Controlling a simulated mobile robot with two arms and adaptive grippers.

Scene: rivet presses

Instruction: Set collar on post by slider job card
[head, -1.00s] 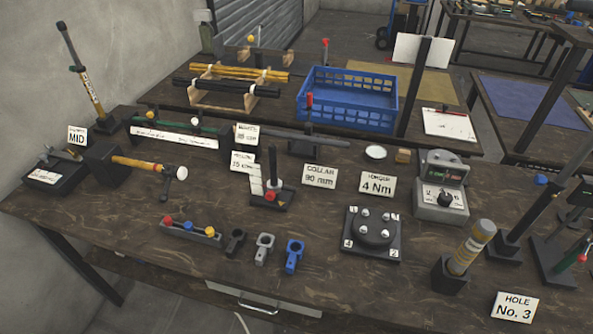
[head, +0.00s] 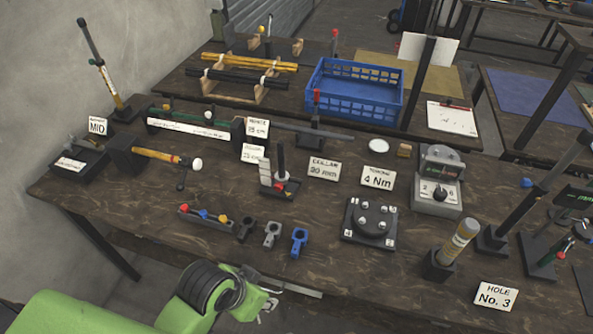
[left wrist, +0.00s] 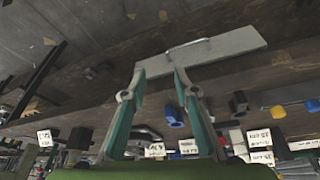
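A dark upright post (head: 281,160) stands on a small black base (head: 285,189) in the middle of the main bench. A red part sits low at the post, and a pale stepped block (head: 265,173) stands at its left. The card (head: 323,169) reading "COLLAR 90 mm" stands just right of it. My left gripper (head: 270,301) is low at the bench's front edge, well short of the post. My right gripper is not in view.
Black, grey and blue clamp pieces (head: 299,242) lie near the front edge, beside a rack of coloured knobs (head: 205,216). A numbered plate with bolts (head: 371,220) and a "4 Nm" card (head: 378,177) are to the right. A blue crate (head: 355,105) stands behind.

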